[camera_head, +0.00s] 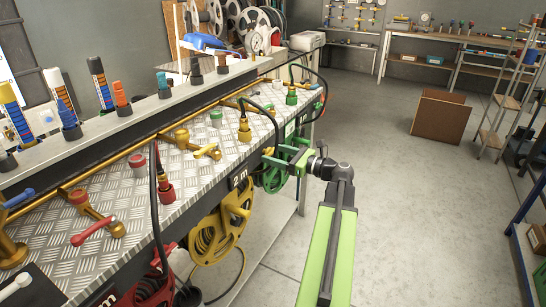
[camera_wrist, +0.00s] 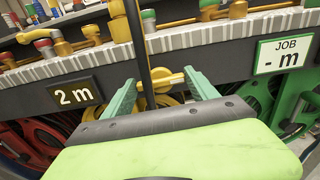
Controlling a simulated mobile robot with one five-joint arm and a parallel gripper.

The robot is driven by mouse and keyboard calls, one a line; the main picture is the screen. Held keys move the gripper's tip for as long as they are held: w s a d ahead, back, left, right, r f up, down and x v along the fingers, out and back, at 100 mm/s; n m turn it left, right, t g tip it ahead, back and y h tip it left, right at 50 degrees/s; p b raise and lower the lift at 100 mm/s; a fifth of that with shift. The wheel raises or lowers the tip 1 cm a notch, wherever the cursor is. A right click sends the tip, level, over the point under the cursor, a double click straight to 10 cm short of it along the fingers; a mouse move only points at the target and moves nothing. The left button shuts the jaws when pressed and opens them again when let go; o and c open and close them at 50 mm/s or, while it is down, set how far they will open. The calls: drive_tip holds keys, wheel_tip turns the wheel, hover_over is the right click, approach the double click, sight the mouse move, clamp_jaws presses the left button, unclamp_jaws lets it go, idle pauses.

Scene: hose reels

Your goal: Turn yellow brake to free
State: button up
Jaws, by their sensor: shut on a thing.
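The yellow brake (camera_wrist: 162,83) is a small bar-shaped lever below the bench edge, lying roughly level across the view. My gripper (camera_wrist: 158,79) has one green finger at each end of it and is shut on it. In the head view my gripper (camera_head: 284,155) reaches the bench front from the right and mostly hides the brake. The yellow reel (camera_head: 221,228) hangs under the edge, left of my gripper, near the "2 m" sign (camera_head: 239,181).
A green reel (camera_wrist: 299,100) and the "JOB - m" sign (camera_wrist: 284,54) are close on the right. A red reel (camera_wrist: 28,140) is at the left. The metal bench top (camera_head: 150,184) carries valves and hose ends.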

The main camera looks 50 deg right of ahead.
drive_tip(key=n, duration=0.4)
drive_tip(key=shift+a+f, duration=0.1)
drive_tip(key=shift+a, duration=0.1)
drive_tip(key=n, duration=0.9)
drive_tip(key=shift+s+a+f, duration=0.1)
drive_tip(key=shift+f, duration=0.05)
drive_tip(key=shift+n, duration=2.2)
drive_tip(key=o, duration=1.4)
drive_tip(key=shift+c, duration=0.2)
